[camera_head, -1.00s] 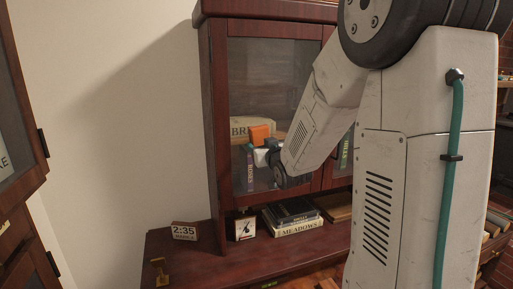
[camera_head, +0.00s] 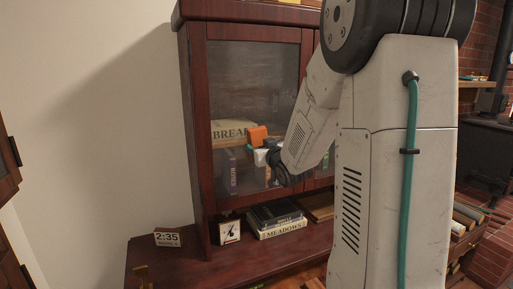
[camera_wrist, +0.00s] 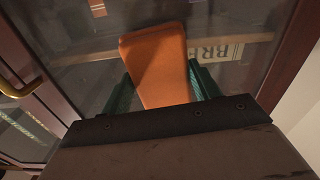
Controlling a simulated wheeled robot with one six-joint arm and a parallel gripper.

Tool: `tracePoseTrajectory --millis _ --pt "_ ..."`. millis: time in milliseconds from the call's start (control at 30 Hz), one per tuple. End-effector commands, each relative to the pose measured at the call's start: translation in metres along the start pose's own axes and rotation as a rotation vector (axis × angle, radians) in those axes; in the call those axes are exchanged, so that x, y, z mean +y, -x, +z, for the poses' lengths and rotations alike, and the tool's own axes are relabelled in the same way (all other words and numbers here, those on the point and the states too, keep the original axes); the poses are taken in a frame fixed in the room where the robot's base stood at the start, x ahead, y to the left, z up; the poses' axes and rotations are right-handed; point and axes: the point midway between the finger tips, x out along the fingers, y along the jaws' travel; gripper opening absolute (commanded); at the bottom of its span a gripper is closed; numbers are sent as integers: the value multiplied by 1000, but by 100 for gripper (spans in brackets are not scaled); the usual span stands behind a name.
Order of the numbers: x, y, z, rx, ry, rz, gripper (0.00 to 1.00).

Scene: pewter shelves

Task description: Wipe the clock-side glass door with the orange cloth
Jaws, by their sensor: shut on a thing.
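The orange cloth (camera_head: 258,135), a folded block, is in my gripper (camera_head: 262,150), in front of the lower part of the left glass door (camera_head: 250,75). In the wrist view the orange cloth (camera_wrist: 158,60) sits between the green fingers of my gripper (camera_wrist: 160,85), close against the glass. I cannot tell whether it touches. My arm hides much of the right door.
Books stand behind the glass, one sack or box reading BREAD-like letters (camera_head: 229,130). A brass handle (camera_wrist: 22,88) is at left in the wrist view. A brick fireplace (camera_head: 490,60) is at right.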

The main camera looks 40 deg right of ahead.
Motion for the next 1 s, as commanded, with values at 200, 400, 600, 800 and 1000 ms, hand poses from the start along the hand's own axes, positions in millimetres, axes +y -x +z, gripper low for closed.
tracePoseTrajectory --millis 200,400,600,800,1000 --pt "22 1 2 0 1 4 39" --pt "31 2 3 0 0 2 39" --pt "30 -2 3 1 0 0 39" --pt "12 -1 1 2 0 -4 39" --pt "-3 0 -2 3 0 -3 39"
